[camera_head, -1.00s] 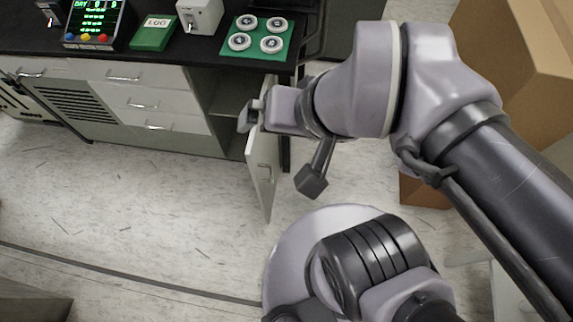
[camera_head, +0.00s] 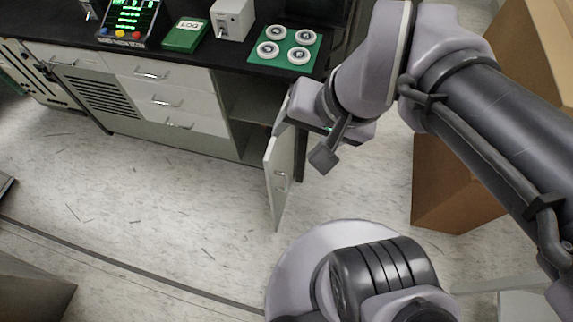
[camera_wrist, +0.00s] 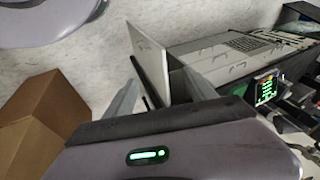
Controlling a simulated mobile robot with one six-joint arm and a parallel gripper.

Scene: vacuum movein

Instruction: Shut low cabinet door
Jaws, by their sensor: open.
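The low cabinet door (camera_head: 281,178) is a pale panel with a bar handle, standing open and swung out from the right end of the low cabinet (camera_head: 150,103). The opening beside it (camera_head: 252,112) shows a shelf inside. My gripper (camera_head: 285,117) is at the door's upper part in the head view and hides some of its top edge. In the wrist view the door (camera_wrist: 149,62) shows edge-up beyond and between the two spread fingers of my gripper (camera_wrist: 162,79). The gripper is open; I cannot tell whether a finger touches the door.
The black countertop (camera_head: 215,55) above holds a green mat (camera_head: 270,62) with white discs, a green log book (camera_head: 186,34), a white box (camera_head: 232,18) and a lit display (camera_head: 130,17). A cardboard box (camera_head: 450,185) stands right. The floor left of the door is clear.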

